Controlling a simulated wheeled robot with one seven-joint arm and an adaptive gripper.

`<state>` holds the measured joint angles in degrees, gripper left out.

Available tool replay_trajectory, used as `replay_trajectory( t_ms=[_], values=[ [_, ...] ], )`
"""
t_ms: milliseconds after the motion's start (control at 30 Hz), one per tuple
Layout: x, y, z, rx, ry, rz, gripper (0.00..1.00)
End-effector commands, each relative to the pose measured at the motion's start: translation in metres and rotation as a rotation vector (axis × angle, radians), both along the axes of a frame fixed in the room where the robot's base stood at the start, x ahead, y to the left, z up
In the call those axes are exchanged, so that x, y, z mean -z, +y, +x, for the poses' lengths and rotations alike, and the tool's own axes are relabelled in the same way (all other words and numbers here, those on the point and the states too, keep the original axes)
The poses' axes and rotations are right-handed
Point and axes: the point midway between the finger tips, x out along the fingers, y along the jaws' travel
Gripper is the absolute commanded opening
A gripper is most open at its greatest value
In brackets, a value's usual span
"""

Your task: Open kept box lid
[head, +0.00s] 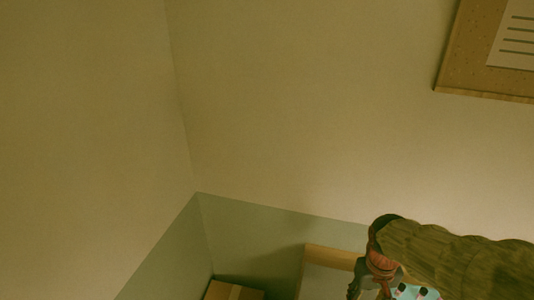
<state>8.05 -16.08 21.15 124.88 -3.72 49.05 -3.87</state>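A brown cardboard box (220,291) with a paler strip across its top shows at the bottom edge, in the corner by the walls. Only its upper part is in the picture, and I cannot tell whether it is the kept box. My gripper (368,291) is at the lower right, to the right of the cardboard box and apart from it in the picture. Its fingers are dark and cut off by the bottom edge, so I cannot tell whether they are open or shut. No lid can be made out clearly.
A wood-edged panel (328,256) stands behind my gripper. Part of a teal surface (431,294) with small dark-and-white items shows under my arm. A corkboard (465,50) with a paper hangs at the upper right. The walls are otherwise bare.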

Motion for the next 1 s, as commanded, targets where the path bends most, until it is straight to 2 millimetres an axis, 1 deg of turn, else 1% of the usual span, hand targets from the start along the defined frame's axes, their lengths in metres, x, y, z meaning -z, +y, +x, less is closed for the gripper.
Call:
replay_trajectory(
  t_ms=[33, 200, 300, 400, 600, 800, 933, 1000],
  values=[
    [0.005, 0.008, -0.011, 0.014, -0.045, 0.003, 0.40],
    [-0.001, 0.032, -0.044, 0.037, -0.182, 0.023, 0.40],
    [0.000, 0.043, -0.061, 0.023, -0.270, 0.033, 0.40],
    [0.001, 0.051, -0.071, 0.000, -0.357, 0.038, 0.40],
    [-0.005, 0.059, -0.076, -0.034, -0.473, 0.041, 0.40],
    [-0.002, 0.062, -0.077, -0.043, -0.480, 0.043, 0.40],
    [-0.004, 0.062, -0.077, -0.042, -0.480, 0.042, 0.40],
    [-0.009, 0.060, -0.076, -0.036, -0.479, 0.041, 0.40]
  ],
)
